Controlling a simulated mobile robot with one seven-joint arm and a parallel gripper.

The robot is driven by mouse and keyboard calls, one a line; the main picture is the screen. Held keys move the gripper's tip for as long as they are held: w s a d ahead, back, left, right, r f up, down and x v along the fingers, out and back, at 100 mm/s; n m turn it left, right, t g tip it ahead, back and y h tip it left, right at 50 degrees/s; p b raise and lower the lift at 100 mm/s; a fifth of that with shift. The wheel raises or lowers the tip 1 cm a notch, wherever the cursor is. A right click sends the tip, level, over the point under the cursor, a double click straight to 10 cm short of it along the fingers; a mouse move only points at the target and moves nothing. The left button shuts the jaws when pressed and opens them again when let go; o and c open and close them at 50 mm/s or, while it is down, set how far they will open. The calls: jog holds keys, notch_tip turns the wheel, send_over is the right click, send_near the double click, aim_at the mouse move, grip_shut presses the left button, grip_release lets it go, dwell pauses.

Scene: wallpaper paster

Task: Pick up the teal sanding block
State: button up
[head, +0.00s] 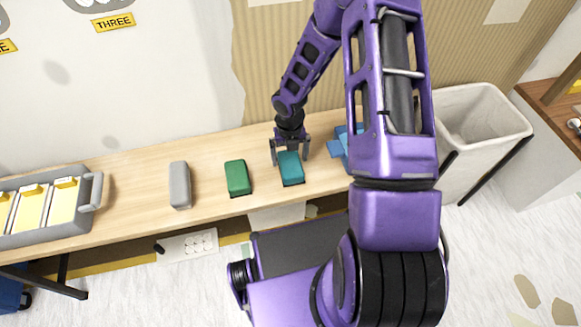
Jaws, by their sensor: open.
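The teal sanding block (291,170) lies on the wooden bench (140,168), near its front edge. My gripper (290,157) is open and points down at the block's back end. Its fingers show on either side of that end; I cannot tell whether they touch it. The block appears to rest on the bench.
A green block (237,178) and a grey block (180,185) lie to the left. A blue object (340,143) lies to the right, partly hidden by my arm. A grey tray (45,238) with yellow items is at far left. A bin (480,125) stands at right.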

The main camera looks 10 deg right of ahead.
aim_at(290, 162)
notch_tip(290, 162, down, 4)
jog(key=shift+d+f+b, duration=0.1)
jog(key=shift+b, duration=0.35)
jog(key=shift+s, duration=0.1)
jog(key=shift+c, duration=0.3)
jog(key=c, duration=1.2)
jog(key=shift+r, duration=0.2)
jog(key=shift+c, duration=0.2)
notch_tip(290, 162, up, 10)
jog(key=p, duration=0.3)
